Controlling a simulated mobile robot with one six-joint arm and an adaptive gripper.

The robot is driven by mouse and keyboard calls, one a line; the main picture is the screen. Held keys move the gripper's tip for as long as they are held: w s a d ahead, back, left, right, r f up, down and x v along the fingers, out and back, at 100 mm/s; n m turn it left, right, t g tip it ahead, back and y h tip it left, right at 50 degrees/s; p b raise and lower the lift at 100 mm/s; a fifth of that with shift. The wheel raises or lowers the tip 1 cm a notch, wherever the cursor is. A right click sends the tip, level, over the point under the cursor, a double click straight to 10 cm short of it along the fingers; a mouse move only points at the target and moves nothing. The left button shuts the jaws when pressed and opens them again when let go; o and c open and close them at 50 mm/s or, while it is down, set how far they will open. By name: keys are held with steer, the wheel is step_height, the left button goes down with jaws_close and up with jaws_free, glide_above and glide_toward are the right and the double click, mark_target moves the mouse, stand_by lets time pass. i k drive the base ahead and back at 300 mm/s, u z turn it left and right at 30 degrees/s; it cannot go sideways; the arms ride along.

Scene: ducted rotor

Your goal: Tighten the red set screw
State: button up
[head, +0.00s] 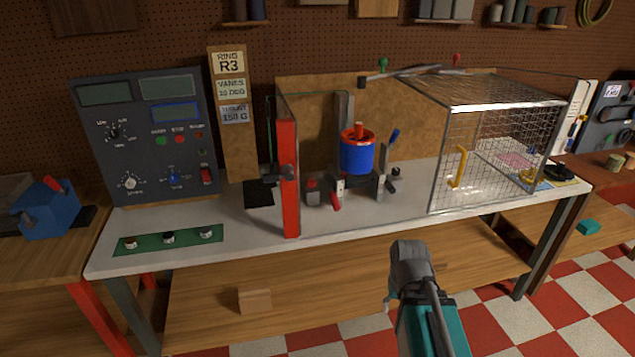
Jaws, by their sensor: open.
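A blue ducted rotor (357,158) with a red top ring and a red stub on it stands upright on a dark stand on the white bench. A small red part (336,202) sits low at the front of this stand. I cannot tell whether it is the red set screw; no screw is clearly made out at this size. A grey and teal part of my own arm rises at the bottom right of centre, in front of the bench. My gripper's jaws do not show.
A tall red-edged panel (288,180) stands left of the rotor. A wire mesh cage (493,150) with a yellow handle is at the right. A green mat (170,241) holds small round parts. A control console (146,135) stands at the left.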

mark_target(311, 183)
steer(key=u, duration=0.1)
steer(key=i, duration=0.95)
steer(key=z, duration=0.05)
